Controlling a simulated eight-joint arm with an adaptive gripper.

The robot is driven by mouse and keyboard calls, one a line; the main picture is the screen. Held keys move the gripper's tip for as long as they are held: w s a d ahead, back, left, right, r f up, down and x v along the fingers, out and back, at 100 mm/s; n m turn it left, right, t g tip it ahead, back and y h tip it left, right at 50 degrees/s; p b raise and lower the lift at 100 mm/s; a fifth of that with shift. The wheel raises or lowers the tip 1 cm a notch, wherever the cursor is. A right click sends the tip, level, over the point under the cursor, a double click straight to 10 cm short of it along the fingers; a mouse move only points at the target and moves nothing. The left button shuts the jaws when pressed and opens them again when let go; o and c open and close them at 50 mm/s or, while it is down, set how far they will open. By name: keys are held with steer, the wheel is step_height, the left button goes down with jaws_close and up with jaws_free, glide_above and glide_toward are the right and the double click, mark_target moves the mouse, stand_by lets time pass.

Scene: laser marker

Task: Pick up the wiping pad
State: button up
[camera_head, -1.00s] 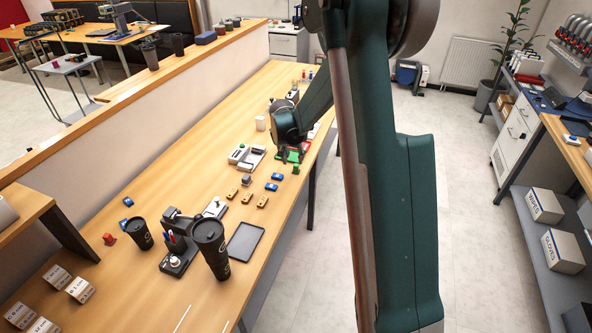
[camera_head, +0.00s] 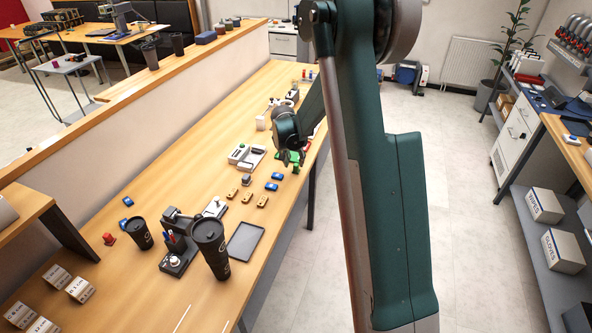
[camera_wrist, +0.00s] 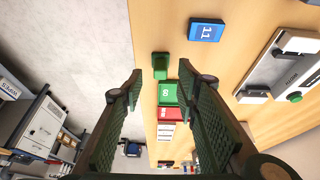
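A small plain green block (camera_wrist: 160,66) lies on the wooden table near its edge; it is the likeliest wiping pad, though I cannot be sure. In the wrist view it shows between the tips of my open gripper (camera_wrist: 160,74), with nothing held. The gap in height between fingers and block is hard to judge. In the head view my gripper (camera_head: 284,155) is low over the table's right edge, and a green piece (camera_head: 296,168) shows just beside it. My wrist partly hides the things behind it.
A green block with white marks (camera_wrist: 167,93) and a red block (camera_wrist: 169,113) lie close by. A blue block marked 11 (camera_wrist: 206,30) and a white-and-grey device (camera_wrist: 282,62) are to the right. Bare floor lies beyond the table edge.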

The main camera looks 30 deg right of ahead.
mark_target(295, 165)
steer(key=shift+f, duration=0.1)
stand_by(0.3)
steer(key=shift+x, duration=2.55)
steer(key=c, duration=0.8)
